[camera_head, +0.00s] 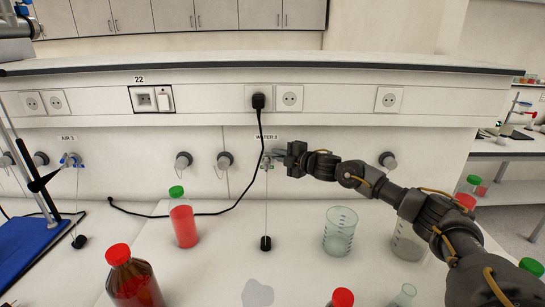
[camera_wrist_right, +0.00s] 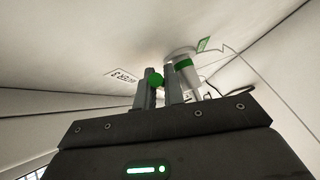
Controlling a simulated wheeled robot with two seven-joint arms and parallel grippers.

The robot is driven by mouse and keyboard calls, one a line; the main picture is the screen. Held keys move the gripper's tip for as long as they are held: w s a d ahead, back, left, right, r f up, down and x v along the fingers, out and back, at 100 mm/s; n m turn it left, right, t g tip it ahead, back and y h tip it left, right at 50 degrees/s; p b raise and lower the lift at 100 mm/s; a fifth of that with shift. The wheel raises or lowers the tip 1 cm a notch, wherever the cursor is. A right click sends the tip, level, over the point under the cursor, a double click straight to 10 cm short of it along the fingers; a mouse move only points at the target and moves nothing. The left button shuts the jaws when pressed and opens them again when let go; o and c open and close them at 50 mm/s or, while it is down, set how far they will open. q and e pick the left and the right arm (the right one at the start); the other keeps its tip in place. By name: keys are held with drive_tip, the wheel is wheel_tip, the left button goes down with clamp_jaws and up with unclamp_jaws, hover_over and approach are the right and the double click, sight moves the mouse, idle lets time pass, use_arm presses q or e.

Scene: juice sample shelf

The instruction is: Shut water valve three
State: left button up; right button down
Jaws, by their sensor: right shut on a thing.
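The water valve three (camera_head: 267,161) is on the back wall panel, just below the label "WATER 3" (camera_head: 267,137). My right gripper (camera_head: 281,157) reaches it from the right and is shut on its handle. In the right wrist view the two fingers (camera_wrist_right: 164,88) stand close together with a green knob (camera_wrist_right: 157,80) between them. The gripper partly hides the valve, so the handle's exact angle cannot be told. My left gripper is not in view.
A black power cable (camera_head: 262,140) hangs close left of the valve. Below stand a red-filled bottle with a green cap (camera_head: 184,226), an empty beaker (camera_head: 339,232) and a brown bottle with a red cap (camera_head: 134,280). A blue stand base (camera_head: 28,245) is at the left.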

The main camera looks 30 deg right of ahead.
drive_tip(key=c, duration=1.5)
unclamp_jaws()
drive_tip(key=shift+d, duration=0.1)
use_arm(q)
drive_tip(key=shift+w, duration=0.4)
use_arm(e)
drive_tip(key=shift+s, duration=0.1)
